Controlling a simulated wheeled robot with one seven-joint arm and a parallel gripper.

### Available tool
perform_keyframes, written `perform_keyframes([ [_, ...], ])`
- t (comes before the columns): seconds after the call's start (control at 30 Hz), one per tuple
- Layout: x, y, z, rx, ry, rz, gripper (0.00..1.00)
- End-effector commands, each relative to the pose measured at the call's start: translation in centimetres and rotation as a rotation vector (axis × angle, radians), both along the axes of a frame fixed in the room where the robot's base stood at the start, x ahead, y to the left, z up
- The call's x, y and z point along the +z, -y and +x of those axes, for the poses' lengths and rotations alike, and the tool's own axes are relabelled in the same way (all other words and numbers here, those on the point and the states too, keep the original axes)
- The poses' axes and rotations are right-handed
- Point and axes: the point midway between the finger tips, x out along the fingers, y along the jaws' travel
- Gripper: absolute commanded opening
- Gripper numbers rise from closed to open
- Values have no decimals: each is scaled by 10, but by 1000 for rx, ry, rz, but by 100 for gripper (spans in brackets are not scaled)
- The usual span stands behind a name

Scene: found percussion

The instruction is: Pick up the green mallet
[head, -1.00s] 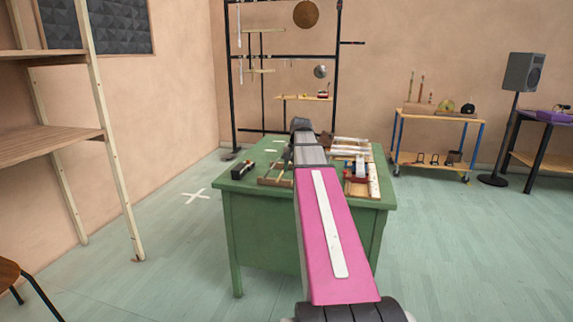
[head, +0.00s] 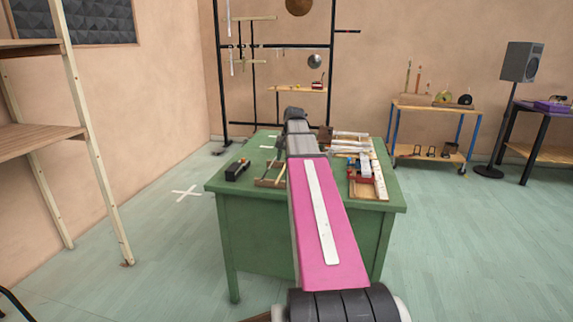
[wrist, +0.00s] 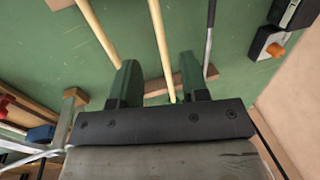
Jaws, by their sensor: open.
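In the wrist view, my gripper (wrist: 160,82) is open over the green table (wrist: 130,18). A pale wooden stick (wrist: 158,30) runs between its two fingers, with no visible grip on it. A second wooden stick (wrist: 97,32) lies to the left, and a thin grey rod (wrist: 208,40) to the right. They lie across a wooden rack bar (wrist: 152,86). In the head view, the rack (head: 268,181) is on the table, left of my arm, which hides my gripper.
A black box (head: 236,170) sits at the table's left edge. Bar instruments and a red-and-blue item (head: 354,171) lie right of my arm. A black metal frame (head: 222,80) stands behind the table. Wooden shelves (head: 35,140) stand at left.

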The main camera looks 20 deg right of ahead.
Motion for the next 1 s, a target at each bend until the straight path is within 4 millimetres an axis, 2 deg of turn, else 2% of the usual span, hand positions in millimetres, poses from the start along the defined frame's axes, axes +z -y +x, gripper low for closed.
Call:
perform_keyframes([
  [0.27, -17, -3, 2, 0, 0, 0, 41],
  [0.6, -57, -11, 6, 1, -1, 0, 41],
  [0.87, -61, -11, 7, 1, 1, -1, 41],
  [0.93, -61, -11, 7, 1, 1, -1, 25],
  [1.0, -61, -11, 7, 1, 1, -1, 2],
])
